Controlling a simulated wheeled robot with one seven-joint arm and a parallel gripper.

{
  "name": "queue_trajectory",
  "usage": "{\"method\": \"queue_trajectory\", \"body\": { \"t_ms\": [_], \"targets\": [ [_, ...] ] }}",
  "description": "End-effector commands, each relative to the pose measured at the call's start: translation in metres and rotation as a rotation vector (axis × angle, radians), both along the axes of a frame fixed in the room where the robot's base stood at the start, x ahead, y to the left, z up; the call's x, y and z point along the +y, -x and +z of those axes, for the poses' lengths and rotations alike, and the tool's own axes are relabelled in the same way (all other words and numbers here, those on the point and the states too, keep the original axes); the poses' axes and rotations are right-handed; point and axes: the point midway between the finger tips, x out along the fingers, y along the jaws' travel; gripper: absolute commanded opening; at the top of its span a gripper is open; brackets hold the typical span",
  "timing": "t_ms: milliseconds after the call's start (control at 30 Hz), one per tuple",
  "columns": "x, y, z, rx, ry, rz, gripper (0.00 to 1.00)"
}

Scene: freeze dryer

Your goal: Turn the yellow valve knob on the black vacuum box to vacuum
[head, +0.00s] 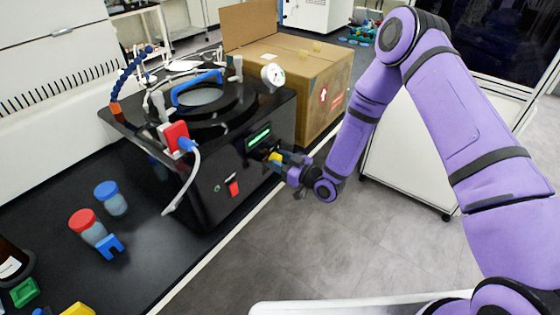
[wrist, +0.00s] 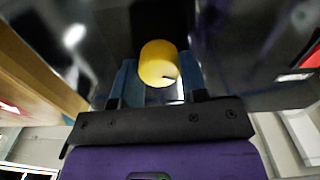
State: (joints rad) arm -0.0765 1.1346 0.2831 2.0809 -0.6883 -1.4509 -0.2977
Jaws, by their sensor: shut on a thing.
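The black vacuum box (head: 225,185) stands on the black bench in the head view, with a lit green display and a red switch on its front. The yellow valve knob (head: 275,158) is on that front face, to the right of and below the display. In the wrist view the yellow knob (wrist: 158,62) shows as a round yellow cap with a small dark mark at its lower right. My gripper (head: 284,160) reaches the knob from the front right. In the wrist view my gripper (wrist: 160,84) has its two blue fingers on either side of the knob, shut on it.
A cardboard box (head: 300,75) stands close behind and right of the vacuum box. Open floor lies right of the bench edge.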

Motion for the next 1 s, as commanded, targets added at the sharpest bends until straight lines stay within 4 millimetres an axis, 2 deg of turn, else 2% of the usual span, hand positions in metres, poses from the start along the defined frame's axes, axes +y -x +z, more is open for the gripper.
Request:
{"method": "queue_trajectory", "body": {
  "t_ms": [367,1000],
  "targets": [
    [-0.0013,-0.0005,-0.0005,0.075,-0.058,-0.002,0.16],
    [-0.0034,-0.0019,-0.0020,0.523,-0.407,-0.004,0.16]
  ]
}}
